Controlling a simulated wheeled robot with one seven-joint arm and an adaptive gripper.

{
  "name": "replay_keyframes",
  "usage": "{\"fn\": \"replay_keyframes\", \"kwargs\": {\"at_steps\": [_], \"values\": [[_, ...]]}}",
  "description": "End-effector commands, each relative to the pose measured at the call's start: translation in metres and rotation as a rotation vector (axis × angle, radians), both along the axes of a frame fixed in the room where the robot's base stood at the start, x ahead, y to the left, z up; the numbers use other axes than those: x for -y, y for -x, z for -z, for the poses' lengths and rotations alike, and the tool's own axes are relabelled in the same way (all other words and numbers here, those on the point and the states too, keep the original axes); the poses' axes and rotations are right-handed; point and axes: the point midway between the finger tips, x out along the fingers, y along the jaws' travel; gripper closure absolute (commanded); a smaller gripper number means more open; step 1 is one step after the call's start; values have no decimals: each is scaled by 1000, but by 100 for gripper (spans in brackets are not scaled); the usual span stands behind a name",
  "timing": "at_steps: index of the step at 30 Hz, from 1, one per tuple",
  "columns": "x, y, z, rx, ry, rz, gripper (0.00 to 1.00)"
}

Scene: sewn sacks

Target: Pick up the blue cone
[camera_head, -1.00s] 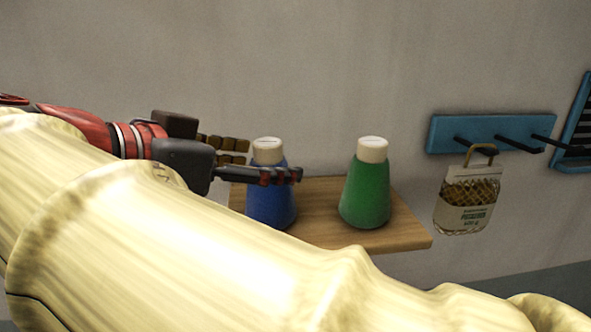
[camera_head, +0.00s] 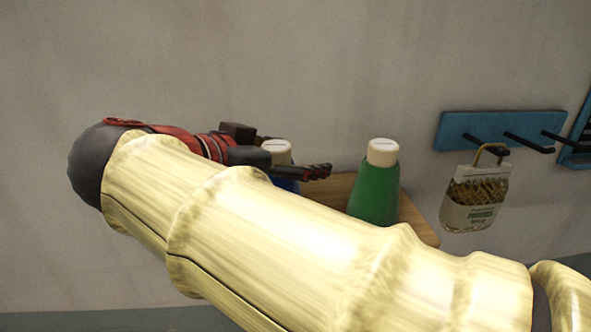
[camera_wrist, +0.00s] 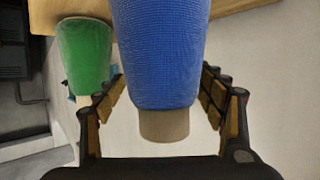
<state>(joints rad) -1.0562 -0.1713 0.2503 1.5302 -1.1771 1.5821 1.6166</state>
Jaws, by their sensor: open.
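The blue cone (camera_wrist: 162,55) is a blue cloth-textured sack with a pale cap. In the wrist view it fills the middle, cap nearest me, with the finger pads of my gripper (camera_wrist: 164,100) on either side of it. A gap shows on both sides near the cap, so my gripper is open around it. In the head view only its pale cap (camera_head: 277,150) and a bit of blue show; my arm hides the rest. There my gripper (camera_head: 300,165) reaches across at the cap's height.
A similar green cone (camera_head: 375,190) stands to the right on the wooden shelf (camera_head: 416,222). Further right, a blue hook rail (camera_head: 480,126) on the wall holds a hanging bag (camera_head: 474,200). The wall behind is plain.

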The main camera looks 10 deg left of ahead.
Motion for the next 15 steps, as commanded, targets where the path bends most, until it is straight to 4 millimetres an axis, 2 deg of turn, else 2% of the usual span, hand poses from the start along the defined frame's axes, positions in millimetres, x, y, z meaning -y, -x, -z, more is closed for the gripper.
{"fn": "replay_keyframes", "kwargs": {"at_steps": [7, 15], "values": [[0, -1, 1, 0, 0, -1, 30], [0, -1, 1, 0, 0, -1, 45]]}}
